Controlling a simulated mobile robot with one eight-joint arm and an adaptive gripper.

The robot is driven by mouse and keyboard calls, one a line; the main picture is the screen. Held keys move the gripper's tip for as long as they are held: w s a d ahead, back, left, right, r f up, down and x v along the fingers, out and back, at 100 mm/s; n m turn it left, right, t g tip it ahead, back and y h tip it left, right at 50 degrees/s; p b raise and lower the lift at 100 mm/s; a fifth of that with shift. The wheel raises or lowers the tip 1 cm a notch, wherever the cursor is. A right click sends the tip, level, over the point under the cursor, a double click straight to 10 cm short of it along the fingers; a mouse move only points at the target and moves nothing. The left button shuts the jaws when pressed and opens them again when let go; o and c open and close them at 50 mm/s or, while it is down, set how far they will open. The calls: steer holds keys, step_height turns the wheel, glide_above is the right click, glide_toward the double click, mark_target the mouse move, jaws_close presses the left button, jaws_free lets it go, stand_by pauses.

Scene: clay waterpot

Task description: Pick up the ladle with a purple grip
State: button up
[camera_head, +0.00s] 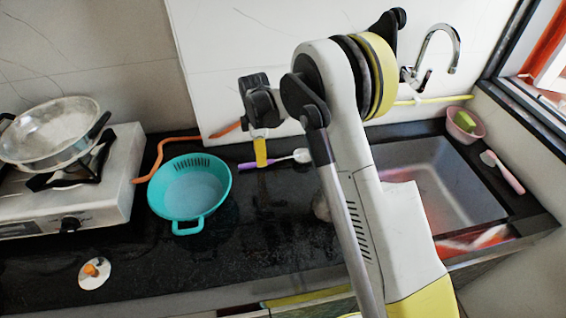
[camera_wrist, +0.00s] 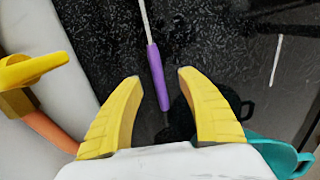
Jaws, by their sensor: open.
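The ladle (camera_head: 290,157) lies on the black counter, with its pale head to the right and its purple grip (camera_head: 243,165) to the left. In the wrist view the purple grip (camera_wrist: 157,78) runs between and beyond my two yellow fingertips, with the thin pale shaft above it. My gripper (camera_head: 261,152) is above the grip in the head view. In the wrist view my gripper (camera_wrist: 158,76) is open, with a finger on each side of the grip and a gap on both sides. The grip's lower end shows between the fingers.
A turquoise colander (camera_head: 190,187) stands left of the ladle, and its edge shows in the wrist view (camera_wrist: 285,155). An orange hose (camera_head: 158,158) runs behind it. A stove with a pan (camera_head: 50,130) is at far left, and a sink (camera_head: 430,180) at right.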

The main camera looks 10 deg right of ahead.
steer(key=f, duration=0.1)
steer(key=f+b, duration=0.1)
steer(key=f, duration=0.1)
steer(key=f+b, duration=0.1)
steer(key=f, duration=0.1)
steer(key=shift+w, duration=0.25)
steer(key=shift+c, duration=0.2)
jaws_close()
steer(key=shift+r, duration=0.1)
step_height(320, 180, up, 4)
steer(key=shift+r+p, duration=0.25)
steer(key=shift+p, duration=0.75)
steer(key=s+d+r+p, duration=0.3)
steer(key=s+d+r, duration=0.3)
steer(key=d, duration=0.4)
steer(key=shift+r, duration=0.2)
